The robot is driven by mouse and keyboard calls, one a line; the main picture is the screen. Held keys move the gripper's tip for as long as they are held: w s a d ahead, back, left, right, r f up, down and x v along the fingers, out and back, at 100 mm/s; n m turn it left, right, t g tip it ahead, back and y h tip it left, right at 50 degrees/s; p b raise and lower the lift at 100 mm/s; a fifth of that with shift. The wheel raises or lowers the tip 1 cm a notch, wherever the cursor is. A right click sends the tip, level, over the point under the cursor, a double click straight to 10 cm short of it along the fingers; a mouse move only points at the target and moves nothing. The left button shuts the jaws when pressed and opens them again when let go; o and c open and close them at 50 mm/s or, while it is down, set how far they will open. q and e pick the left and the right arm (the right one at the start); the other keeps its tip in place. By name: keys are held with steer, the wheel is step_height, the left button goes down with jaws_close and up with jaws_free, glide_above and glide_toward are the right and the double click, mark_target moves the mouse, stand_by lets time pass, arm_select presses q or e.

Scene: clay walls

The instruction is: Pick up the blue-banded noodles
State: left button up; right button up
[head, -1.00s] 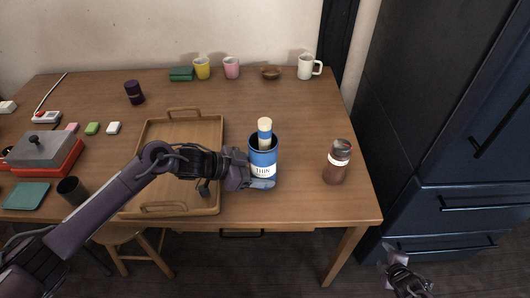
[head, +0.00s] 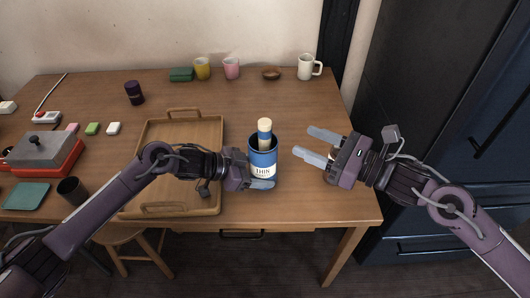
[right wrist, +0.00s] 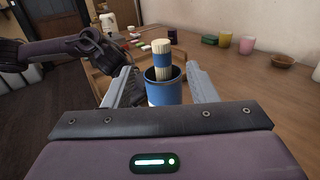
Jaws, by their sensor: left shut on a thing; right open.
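The blue-banded noodles (head: 264,131) are a pale upright bundle with a blue band, standing in a blue canister (head: 263,161) with a white label reading "THIN". Their lower part is hidden inside the canister. My left gripper (head: 262,177) is shut on the canister from its left side. My right gripper (head: 318,146) is open and empty, to the right of the canister, its fingers pointing at it. In the right wrist view the noodles (right wrist: 162,60) and canister (right wrist: 164,90) appear between the open fingers, farther ahead and apart from them.
A wooden tray (head: 183,128) lies left of the canister. A yellow cup (head: 202,69), a pink cup (head: 232,68), a brown bowl (head: 271,73) and a white mug (head: 306,67) stand along the back. The table between them and the canister is clear.

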mark_target(265, 126)
steer(key=x, duration=0.6)
steer(key=shift+a, duration=0.1)
steer(key=shift+f+x, duration=0.2)
steer(key=shift+x, duration=1.2)
steer(key=shift+f+x, duration=0.25)
steer(key=shift+x, duration=1.15)
steer(key=shift+w, duration=0.1)
jaws_close()
